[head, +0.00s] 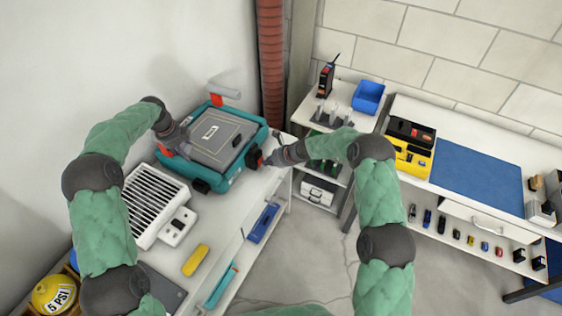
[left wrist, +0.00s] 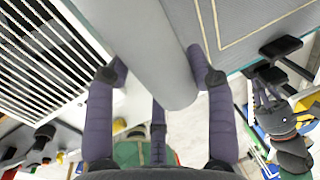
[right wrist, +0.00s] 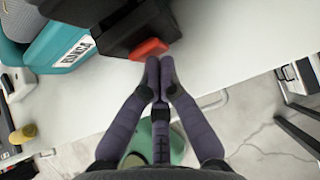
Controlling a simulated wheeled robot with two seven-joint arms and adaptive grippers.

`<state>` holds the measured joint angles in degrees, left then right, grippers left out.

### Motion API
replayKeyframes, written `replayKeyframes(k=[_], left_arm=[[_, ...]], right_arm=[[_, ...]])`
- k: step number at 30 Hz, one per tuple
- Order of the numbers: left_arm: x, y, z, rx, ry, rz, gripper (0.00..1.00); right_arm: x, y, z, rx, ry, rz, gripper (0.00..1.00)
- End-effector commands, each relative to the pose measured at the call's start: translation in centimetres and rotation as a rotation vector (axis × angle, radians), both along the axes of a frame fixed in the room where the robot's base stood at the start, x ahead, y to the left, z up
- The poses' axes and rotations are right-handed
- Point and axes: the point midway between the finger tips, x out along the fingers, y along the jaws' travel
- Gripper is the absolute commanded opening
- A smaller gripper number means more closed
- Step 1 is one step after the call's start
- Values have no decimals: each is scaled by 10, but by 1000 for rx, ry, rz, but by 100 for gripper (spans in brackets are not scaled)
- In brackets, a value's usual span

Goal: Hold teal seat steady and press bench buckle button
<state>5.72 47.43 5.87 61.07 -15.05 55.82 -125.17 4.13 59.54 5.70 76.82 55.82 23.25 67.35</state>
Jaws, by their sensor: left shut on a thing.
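The teal seat (head: 235,179), with a grey padded top, lies on the white bench at the left in the head view. Its teal side also shows in the right wrist view (right wrist: 62,45). My left gripper (head: 184,146) is shut on the seat's rounded grey edge (left wrist: 150,50), which sits between its fingers. The black bench buckle (head: 252,157) is at the seat's right side; its red button (right wrist: 148,48) shows in the right wrist view. My right gripper (right wrist: 160,63) has its fingertips together, right at the button's edge. I cannot tell whether they touch it.
A white slatted unit (head: 153,200) and a yellow object (head: 195,260) are on the bench in front of the seat. A red pipe (head: 271,60) stands behind. Shelving with a blue bin (head: 368,96) stands to the right; open floor (head: 300,255) lies between.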

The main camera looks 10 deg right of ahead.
Motion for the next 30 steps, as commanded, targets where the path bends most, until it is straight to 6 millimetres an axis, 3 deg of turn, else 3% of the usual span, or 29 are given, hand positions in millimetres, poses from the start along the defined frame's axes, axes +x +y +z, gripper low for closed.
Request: replayKeyframes(k=[1,6,18,30], left_arm=[[-3,-8,-4,-6,10,-14,0],[-2,-7,-4,-4,9,-11,0],[-2,-3,-4,-3,8,-6,0],[-1,-2,-4,0,6,-5,0]], right_arm=[[-5,-3,0,3,5,1,0],[-21,-31,0,2,2,-7,0],[-48,-72,51,-1,-1,-7,0],[-61,-88,70,-1,2,-5,0]])
